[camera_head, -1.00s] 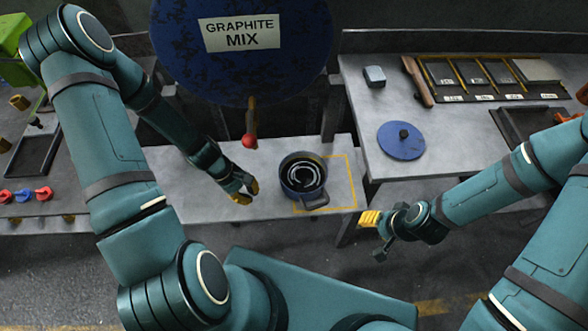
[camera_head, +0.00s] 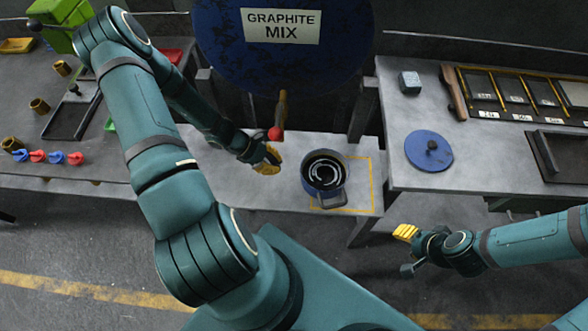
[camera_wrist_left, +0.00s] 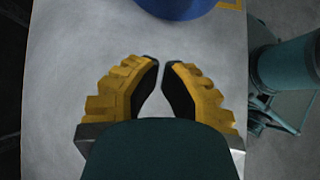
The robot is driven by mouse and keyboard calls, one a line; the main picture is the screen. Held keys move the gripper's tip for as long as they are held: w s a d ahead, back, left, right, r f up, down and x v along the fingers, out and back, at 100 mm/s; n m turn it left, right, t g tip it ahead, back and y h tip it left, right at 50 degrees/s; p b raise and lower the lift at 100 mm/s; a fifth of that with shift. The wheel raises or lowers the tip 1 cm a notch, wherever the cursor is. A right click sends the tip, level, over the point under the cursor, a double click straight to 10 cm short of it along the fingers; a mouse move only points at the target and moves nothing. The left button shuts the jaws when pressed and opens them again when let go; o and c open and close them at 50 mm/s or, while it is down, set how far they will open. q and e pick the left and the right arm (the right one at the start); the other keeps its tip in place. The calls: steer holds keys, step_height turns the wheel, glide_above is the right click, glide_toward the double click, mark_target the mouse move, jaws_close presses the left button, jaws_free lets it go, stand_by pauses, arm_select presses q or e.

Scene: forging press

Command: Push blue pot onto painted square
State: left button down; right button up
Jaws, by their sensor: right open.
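The blue pot (camera_head: 325,187) stands upright on the low grey bench, with pale rings inside and a handle toward the front. It overlaps the left part of the yellow painted square (camera_head: 373,190), whose right side is bare. My left gripper (camera_head: 268,162) is left of the pot, apart from it and low over the bench. In the left wrist view, its yellow fingers (camera_wrist_left: 160,64) are close together with a narrow empty gap at the tips. The pot's blue edge (camera_wrist_left: 178,6) shows at the top there. My right gripper (camera_head: 406,251) is open and empty, in front of the right table.
A large blue disc labelled GRAPHITE MIX (camera_head: 270,60) hangs behind the bench, with a red-knobbed lever (camera_head: 275,133) below. The right table holds a blue lid (camera_head: 428,151) and a grey block (camera_head: 410,82). Bench space right of the pot is clear.

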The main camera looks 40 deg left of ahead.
mark_target(294, 174)
arm_select(q)
steer(key=d, duration=0.1)
steer(key=w+d+f, duration=0.1)
steer(key=w+d, duration=0.1)
steer(key=d, duration=0.1)
steer(key=shift+d+f, duration=0.1)
steer(key=shift+f, duration=0.25)
steer(key=shift+w+d, duration=0.3)
steer(key=shift+d, duration=0.15)
